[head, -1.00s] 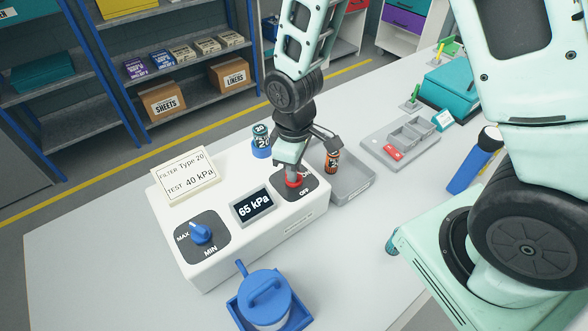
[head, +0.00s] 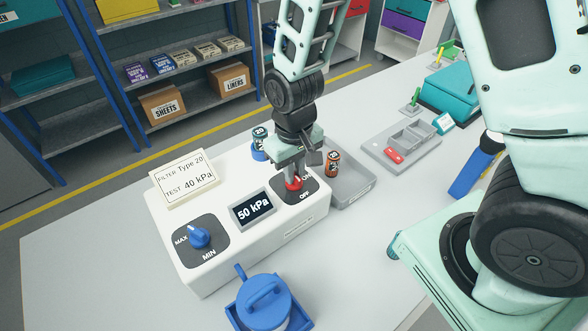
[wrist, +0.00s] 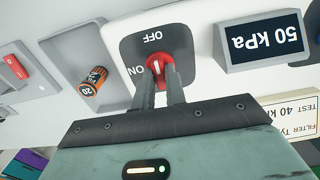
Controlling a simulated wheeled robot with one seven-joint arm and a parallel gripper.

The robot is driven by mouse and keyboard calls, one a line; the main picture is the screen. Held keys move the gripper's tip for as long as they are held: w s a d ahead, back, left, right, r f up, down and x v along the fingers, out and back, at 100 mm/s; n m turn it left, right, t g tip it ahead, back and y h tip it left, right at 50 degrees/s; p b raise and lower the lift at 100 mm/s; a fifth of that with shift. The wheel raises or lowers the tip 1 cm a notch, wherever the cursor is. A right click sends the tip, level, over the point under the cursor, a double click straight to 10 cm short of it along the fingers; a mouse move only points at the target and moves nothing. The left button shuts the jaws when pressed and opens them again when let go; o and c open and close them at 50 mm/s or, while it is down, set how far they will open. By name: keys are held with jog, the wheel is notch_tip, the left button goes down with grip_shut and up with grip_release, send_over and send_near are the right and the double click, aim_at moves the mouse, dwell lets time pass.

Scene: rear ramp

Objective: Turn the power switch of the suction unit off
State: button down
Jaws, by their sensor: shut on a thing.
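The suction unit is a white box (head: 215,262) on the table. Its power switch is a red knob (head: 294,184) on a dark plate with ON and OFF labels. My gripper (wrist: 161,75) is shut on the red power switch knob (wrist: 155,63), one finger on each side. In the wrist view the knob's white mark points roughly toward the OFF label, with ON off to the left. The display (head: 252,208) reads 50 kPa, also in the wrist view (wrist: 262,42). My fingers hide part of the knob.
A blue MAX/MIN dial (head: 199,237) and a sign (head: 184,179) reading Type 20, TEST 40 kPa are on the unit. A grey tray (head: 353,187) with an orange canister (head: 332,163) stands beside it. A blue lidded pot (head: 264,302) stands in front.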

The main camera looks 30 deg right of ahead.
jog(key=shift+r, duration=0.1)
jog(key=c, duration=1.4)
grip_release()
jog(key=shift+c, duration=0.2)
notch_tip(320, 180, up, 17)
jog(key=b, duration=0.2)
jog(key=shift+r, duration=0.15)
jog(key=shift+b, duration=0.3)
jog(key=s+a+f+n+b, duration=0.2)
jog(key=s+a+f, duration=0.1)
jog(key=s, duration=0.5)
jog(key=s+a+f+n+b, duration=0.2)
jog(key=s+a+f+n, duration=0.1)
jog(key=s+f, duration=0.3)
jog(key=s, duration=0.2)
jog(key=shift+s+n+y, duration=0.3)
jog(key=shift+s, duration=0.1)
